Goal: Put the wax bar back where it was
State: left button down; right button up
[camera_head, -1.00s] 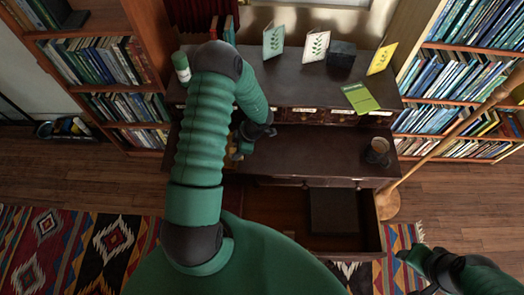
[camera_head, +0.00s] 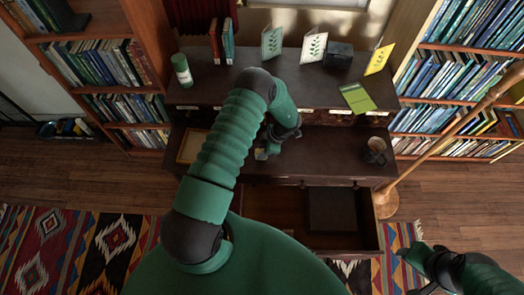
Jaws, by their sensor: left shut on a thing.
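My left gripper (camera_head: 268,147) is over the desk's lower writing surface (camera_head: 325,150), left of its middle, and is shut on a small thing. This looks like the wax bar, but it is mostly hidden by the fingers and its shape and colour cannot be made out. My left arm reaches across the desk and covers part of its left side. My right gripper (camera_head: 418,270) is low at the right, away from the desk; its fingers are not clear.
A shallow wooden tray (camera_head: 181,147) lies at the desk's left. A mug (camera_head: 376,145) stands at the right. Below, a drawer (camera_head: 280,213) is pulled out with a dark box (camera_head: 332,208) inside. A green-white can (camera_head: 182,70), books and cards stand on the upper shelf.

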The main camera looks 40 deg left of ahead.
pick_arm(q)
jog(key=c, duration=1.3)
grip_release()
jog(key=shift+c, duration=0.2)
jog(key=shift+o, duration=0.9)
jog(key=shift+f, duration=0.1)
jog(key=shift+a, duration=0.1)
